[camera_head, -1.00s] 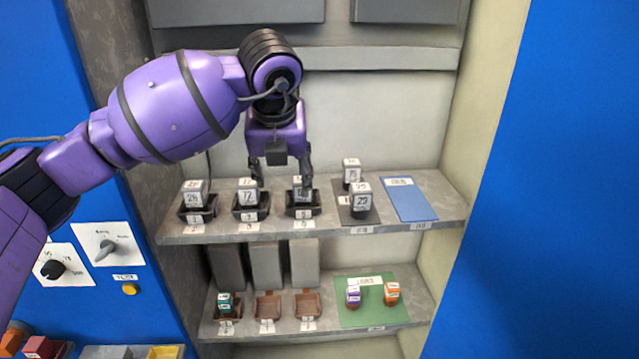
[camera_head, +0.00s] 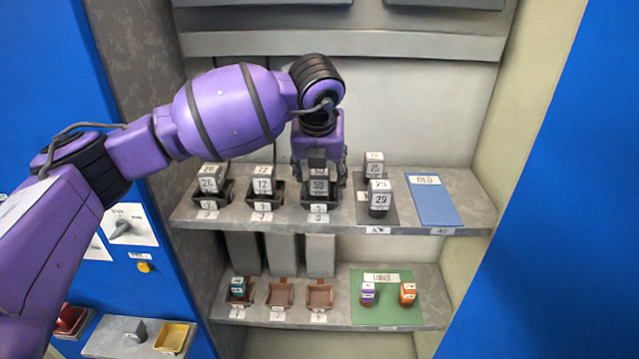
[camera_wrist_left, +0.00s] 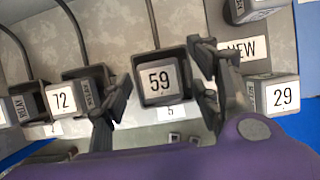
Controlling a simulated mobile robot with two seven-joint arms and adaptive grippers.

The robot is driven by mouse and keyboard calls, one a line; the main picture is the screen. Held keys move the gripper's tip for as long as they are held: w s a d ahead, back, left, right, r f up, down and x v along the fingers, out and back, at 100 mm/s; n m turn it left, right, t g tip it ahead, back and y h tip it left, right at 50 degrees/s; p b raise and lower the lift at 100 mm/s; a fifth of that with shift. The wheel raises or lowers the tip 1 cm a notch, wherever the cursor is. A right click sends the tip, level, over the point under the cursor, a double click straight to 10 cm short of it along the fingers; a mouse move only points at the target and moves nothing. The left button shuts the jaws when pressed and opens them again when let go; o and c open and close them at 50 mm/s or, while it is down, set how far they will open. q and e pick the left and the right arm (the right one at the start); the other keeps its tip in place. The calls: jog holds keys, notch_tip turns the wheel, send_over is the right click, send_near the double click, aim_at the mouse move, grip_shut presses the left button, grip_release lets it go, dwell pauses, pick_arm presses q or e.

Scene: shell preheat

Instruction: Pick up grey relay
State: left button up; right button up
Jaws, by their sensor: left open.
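Several grey relays with white number labels stand on the upper shelf. The relay labelled 59 (camera_head: 319,185) sits in the third black socket (camera_head: 321,202) from the left; it is also central in the left wrist view (camera_wrist_left: 160,79). My left gripper (camera_head: 320,180) is open and points down at this relay. Its fingers (camera_wrist_left: 160,90) show on either side of relay 59 in the left wrist view, with no clear contact. A relay labelled 72 (camera_wrist_left: 63,98) sits in the socket to the left. Relay 29 (camera_head: 380,195) stands on a dark mat to the right. My right gripper is not in view.
Another relay (camera_head: 210,180) fills the leftmost socket, and one (camera_head: 374,163) stands behind relay 29. A bare blue mat (camera_head: 434,205) lies at the shelf's right. The lower shelf holds small brown trays (camera_head: 320,297) and a green mat (camera_head: 385,313) with two coloured pieces.

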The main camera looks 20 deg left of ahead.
pick_arm(q)
jog(key=shift+w+f, duration=0.15)
jog(key=shift+f, duration=0.25)
jog(key=shift+c, duration=0.3)
jog(key=c, duration=1.1)
jog(key=shift+c, duration=0.8)
jog(key=shift+r, duration=0.2)
